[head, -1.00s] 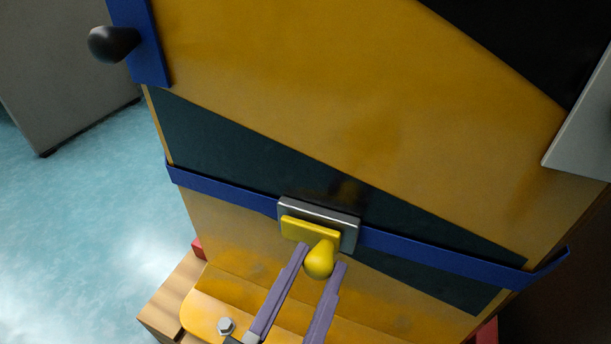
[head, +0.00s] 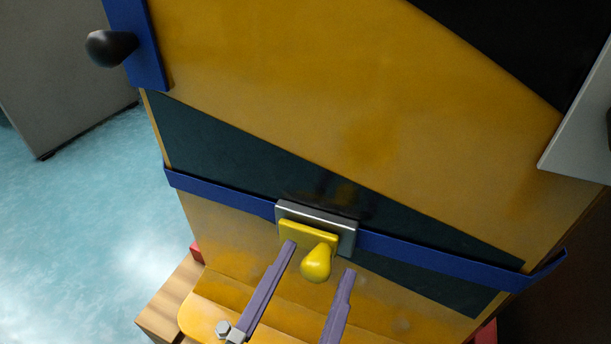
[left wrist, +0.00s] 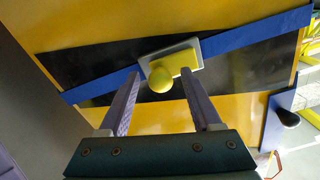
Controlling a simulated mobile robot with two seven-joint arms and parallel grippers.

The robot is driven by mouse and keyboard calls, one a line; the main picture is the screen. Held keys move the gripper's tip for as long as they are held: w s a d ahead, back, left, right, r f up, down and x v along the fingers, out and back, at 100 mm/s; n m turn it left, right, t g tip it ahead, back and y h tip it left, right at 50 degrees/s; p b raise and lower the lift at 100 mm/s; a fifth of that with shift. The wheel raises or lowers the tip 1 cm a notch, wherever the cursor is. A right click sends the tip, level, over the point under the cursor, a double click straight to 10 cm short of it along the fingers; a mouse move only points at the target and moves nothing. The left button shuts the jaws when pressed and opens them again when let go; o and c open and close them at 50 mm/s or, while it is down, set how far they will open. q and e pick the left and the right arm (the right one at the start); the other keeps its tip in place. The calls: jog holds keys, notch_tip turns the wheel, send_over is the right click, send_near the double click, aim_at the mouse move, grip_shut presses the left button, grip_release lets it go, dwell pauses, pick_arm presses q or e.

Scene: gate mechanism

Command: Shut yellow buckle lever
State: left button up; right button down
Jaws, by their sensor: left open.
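The yellow buckle lever (head: 316,264) sticks out with its rounded knob from a grey buckle plate (head: 345,236) on the blue strap. The lever's yellow base (head: 308,233) lies against the plate. My left gripper (head: 320,257) is open, one purple finger on each side of the knob, with a gap to both. In the left wrist view the knob (left wrist: 160,80) shows just beyond and between the fingertips (left wrist: 162,76) of my left gripper. My right gripper is in neither view.
The blue strap (head: 435,253) runs across a yellow and black striped box. A black knob on a blue bracket (head: 110,47) is at upper left. A bolt (head: 223,328) sits on the yellow ledge below. A pale panel (head: 580,140) stands at right.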

pick_arm(q)
jog(key=p+v, duration=0.3)
jog(key=v, duration=0.7)
jog(key=w+a+r+n+g+y+p, duration=0.1)
jog(key=a+r+g+p, duration=0.15)
jog(key=r+p, duration=0.85)
jog(key=w+a+r+n+g+y+p, duration=0.1)
jog(key=w+a+r+g+y+p, duration=0.15)
jog(key=r+p, duration=0.8)
jog(key=w+a+r+n+g+y+p, duration=0.1)
jog(key=a+r+g+p, duration=0.15)
jog(key=r+p, duration=0.85)
jog(key=s+a+r+n+g+y+p, duration=0.1)
jog(key=s+a+r+g+p, duration=0.15)
jog(key=r+p, duration=0.7)
jog(key=s+a+r+n+g+y+p, duration=0.1)
jog(key=s+a+r+p, duration=0.2)
jog(key=r+p, duration=0.65)
jog(key=s+a+r+n+g+p, duration=0.1)
jog(key=s+a+r+g+p, duration=0.15)
jog(key=r+p, duration=0.7)
notch_tip(320, 180, up, 35)
jog(key=p, duration=3.1)
jog(key=shift+s+f, duration=0.2)
jog(key=shift+s, duration=0.2)
jog(key=shift+t, duration=0.25)
